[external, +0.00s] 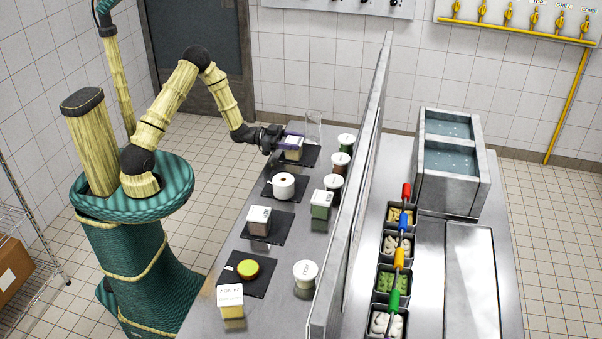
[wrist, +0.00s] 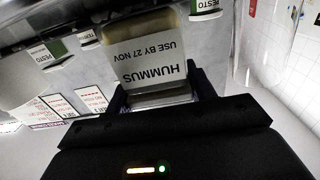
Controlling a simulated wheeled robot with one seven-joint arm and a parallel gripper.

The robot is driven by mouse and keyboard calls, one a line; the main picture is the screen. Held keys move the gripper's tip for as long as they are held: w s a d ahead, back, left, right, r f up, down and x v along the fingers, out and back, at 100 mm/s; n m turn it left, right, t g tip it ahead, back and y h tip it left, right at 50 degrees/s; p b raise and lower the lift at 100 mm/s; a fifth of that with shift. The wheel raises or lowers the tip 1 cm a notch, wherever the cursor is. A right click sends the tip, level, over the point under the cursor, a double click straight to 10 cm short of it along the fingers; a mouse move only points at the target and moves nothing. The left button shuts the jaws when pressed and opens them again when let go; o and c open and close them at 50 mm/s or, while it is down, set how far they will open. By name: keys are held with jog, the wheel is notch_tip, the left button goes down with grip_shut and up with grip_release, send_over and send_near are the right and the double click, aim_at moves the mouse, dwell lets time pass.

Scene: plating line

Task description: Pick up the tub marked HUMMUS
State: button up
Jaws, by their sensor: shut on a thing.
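The HUMMUS tub (wrist: 150,62) shows in the wrist view with a white label reading HUMMUS, USE BY 27 NOV, upside down in the picture. My gripper (wrist: 160,98) is shut on it, one finger on each side. In the external view my gripper (external: 283,142) is at the far end of the steel counter, around the small beige tub with a white top (external: 294,146). The tub is at or just above a black mat (external: 311,155); I cannot tell whether it touches. The far finger is partly hidden.
A clear container (external: 313,126) stands just behind the tub. Round tubs (external: 346,142) stand to its right, by a tall steel divider (external: 350,190).

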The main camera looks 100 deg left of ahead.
aim_at(294, 139)
jog(key=shift+r, duration=0.1)
notch_tip(294, 139, up, 10)
jog(key=shift+f, duration=0.1)
dwell(0.5)
jog(key=shift+w, duration=0.1)
dwell(0.5)
